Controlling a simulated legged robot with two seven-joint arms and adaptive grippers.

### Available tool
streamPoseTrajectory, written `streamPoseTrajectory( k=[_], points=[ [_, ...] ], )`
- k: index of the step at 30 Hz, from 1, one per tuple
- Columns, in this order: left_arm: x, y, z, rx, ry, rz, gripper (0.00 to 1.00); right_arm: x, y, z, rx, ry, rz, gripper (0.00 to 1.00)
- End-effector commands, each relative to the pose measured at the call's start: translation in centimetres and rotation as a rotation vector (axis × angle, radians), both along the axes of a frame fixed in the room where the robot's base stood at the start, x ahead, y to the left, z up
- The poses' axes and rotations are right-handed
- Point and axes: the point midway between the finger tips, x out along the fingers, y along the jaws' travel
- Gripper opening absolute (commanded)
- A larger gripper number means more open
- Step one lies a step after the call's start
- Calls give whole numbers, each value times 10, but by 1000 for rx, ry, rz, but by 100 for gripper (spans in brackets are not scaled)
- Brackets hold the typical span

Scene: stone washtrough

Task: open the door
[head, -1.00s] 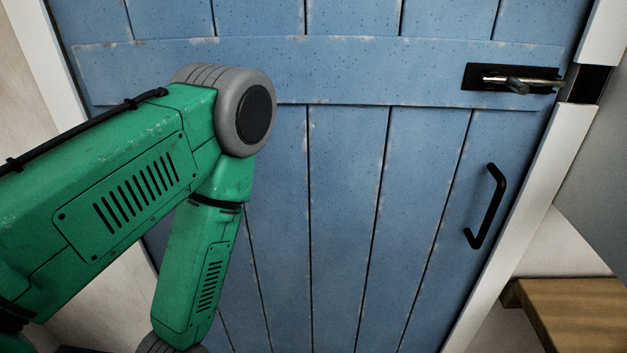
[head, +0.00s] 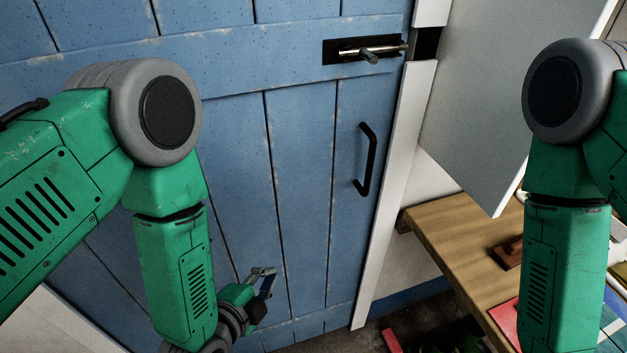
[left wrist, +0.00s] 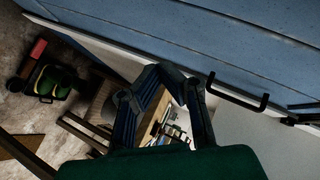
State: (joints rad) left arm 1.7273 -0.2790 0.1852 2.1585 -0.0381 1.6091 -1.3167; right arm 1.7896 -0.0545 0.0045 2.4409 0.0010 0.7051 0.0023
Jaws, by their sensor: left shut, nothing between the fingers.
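The blue plank door (head: 235,190) stands closed in its white frame (head: 395,190). A black bar handle (head: 368,160) is on its right side; it also shows in the left wrist view (left wrist: 237,98). Above it is a metal slide bolt (head: 372,52) on a black plate. The bolt's end reaches the door's edge beside a dark recess in the frame; I cannot tell whether it enters it. My left gripper (head: 265,274) is shut and empty, low in front of the door, left of and below the handle. My right arm shows at the right, its gripper out of view.
A wooden bench (head: 455,235) with several items on it stands right of the door, under a pale grey panel (head: 490,100). A red object (head: 391,341) lies on the floor by the bench. The space before the door's lower middle is free.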

Motion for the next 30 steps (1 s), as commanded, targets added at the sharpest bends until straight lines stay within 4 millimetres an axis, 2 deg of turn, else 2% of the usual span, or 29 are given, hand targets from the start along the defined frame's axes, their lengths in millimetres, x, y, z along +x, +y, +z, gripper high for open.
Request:
streamPoseTrajectory(
  k=[1,3,6,9,14,17,28,30],
  points=[
    [6,-17,24,42,-116,-46,0,0,0,10,0,0,0,0],
    [13,-35,48,106,-266,-85,0,0,0,15,0,0,0,0],
    [16,-52,73,175,-420,-108,0,0,0,20,0,0,0,0],
    [17,-60,85,213,-500,-113,0,0,0,21,0,0,0,0],
    [27,-65,89,227,-528,-112,0,0,0,23,0,0,0,0],
    [42,-71,89,226,-527,-110,0,0,0,24,0,1,0,0],
    [112,-102,89,225,-525,-109,0,0,0,32,0,0,0,0],
    [123,-96,89,227,-524,-108,0,0,0,35,0,0,0,0]
  ],
)
